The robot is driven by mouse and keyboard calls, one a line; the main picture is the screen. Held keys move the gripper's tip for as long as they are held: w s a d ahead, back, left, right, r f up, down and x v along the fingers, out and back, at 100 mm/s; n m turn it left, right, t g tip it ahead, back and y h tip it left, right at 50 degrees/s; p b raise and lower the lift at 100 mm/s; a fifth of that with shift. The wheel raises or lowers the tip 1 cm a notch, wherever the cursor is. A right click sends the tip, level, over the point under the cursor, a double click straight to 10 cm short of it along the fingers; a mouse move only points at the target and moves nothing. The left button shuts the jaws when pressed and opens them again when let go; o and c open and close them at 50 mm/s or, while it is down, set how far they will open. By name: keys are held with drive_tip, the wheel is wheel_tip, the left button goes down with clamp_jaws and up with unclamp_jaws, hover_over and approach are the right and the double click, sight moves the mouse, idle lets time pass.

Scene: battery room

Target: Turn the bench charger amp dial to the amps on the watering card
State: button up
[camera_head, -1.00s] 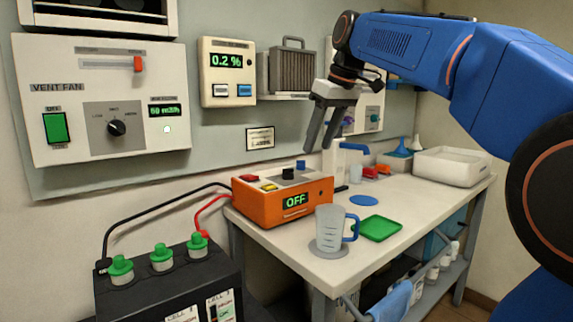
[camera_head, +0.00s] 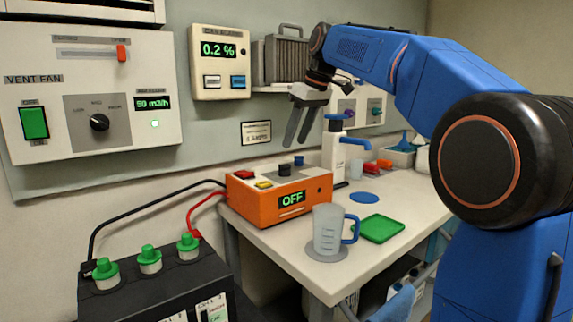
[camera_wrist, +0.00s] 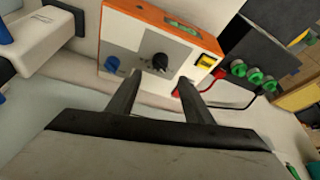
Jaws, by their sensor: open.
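The orange bench charger (camera_head: 262,210) stands on the bench with a green OFF display (camera_head: 291,199). Its black dial (camera_head: 285,169) is on the top face, beside a smaller blue knob (camera_head: 299,160). A small printed card (camera_head: 256,132) hangs on the wall behind; its last line seems to give amps, but the number is too small to read surely. My gripper (camera_head: 298,144) is open and empty, pointing down above the charger. In the wrist view the dial (camera_wrist: 160,62) shows beyond and between the open fingers (camera_wrist: 158,82), apart from them.
A measuring jug (camera_head: 327,235), green tray (camera_head: 381,228) and blue disc (camera_head: 364,197) are on the bench to the right. A white bottle (camera_head: 335,160) with a blue spout stands behind the charger. Cables run from the charger to the black battery (camera_head: 150,292) at front left.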

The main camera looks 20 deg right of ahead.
sight(286, 169)
drive_tip(key=x, duration=0.9)
drive_tip(key=shift+w+f, duration=0.15)
drive_tip(key=shift+f, duration=0.1)
drive_tip(key=shift+c, duration=0.4)
drive_tip(key=c, duration=0.9)
